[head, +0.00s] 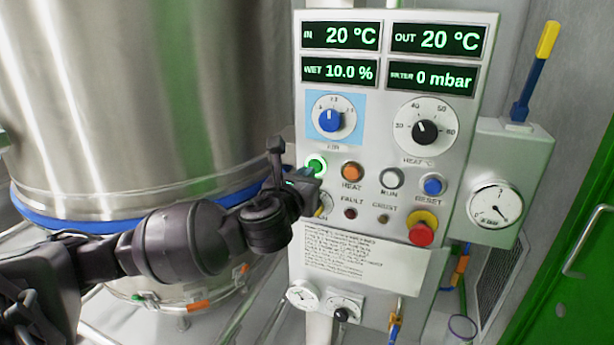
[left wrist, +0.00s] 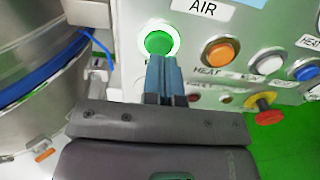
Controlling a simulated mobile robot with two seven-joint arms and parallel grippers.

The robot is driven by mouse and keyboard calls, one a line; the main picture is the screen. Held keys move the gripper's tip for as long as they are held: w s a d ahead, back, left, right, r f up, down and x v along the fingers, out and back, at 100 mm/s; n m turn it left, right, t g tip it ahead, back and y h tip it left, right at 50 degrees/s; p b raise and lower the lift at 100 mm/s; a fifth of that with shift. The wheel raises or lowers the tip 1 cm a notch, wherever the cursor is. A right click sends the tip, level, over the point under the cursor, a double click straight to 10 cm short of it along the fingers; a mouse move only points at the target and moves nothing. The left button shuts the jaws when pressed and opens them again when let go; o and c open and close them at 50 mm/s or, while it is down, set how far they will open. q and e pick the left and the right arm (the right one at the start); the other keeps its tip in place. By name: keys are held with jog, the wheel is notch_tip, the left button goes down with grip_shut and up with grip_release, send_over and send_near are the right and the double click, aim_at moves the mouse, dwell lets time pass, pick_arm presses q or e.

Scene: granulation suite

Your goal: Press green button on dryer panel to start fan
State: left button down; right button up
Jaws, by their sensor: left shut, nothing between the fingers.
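The dryer panel (head: 378,182) is a pale upright box with displays, knobs and buttons. The green button (head: 315,165) sits at the left of its button row, with a bright lit ring around it. It also shows in the left wrist view (left wrist: 158,42). My left gripper (head: 312,176) is shut and empty, at the panel just below the green button. In the left wrist view its blue fingertips (left wrist: 161,60) overlap the button's lower edge. I cannot tell whether they touch it. My right gripper is not in view.
An orange HEAT button (head: 352,172), a white RUN button (head: 392,179), a blue RESET button (head: 432,184) and a red knob (head: 421,233) are close by on the panel. A large steel vessel (head: 130,90) stands left. A gauge (head: 495,205) is mounted right.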

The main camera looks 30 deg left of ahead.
pick_arm(q)
jog(key=p+v, duration=0.2)
jog(key=v, duration=0.8)
jog(key=shift+s, duration=0.2)
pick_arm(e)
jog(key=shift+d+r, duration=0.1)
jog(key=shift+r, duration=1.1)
pick_arm(q)
jog(key=shift+d, duration=0.1)
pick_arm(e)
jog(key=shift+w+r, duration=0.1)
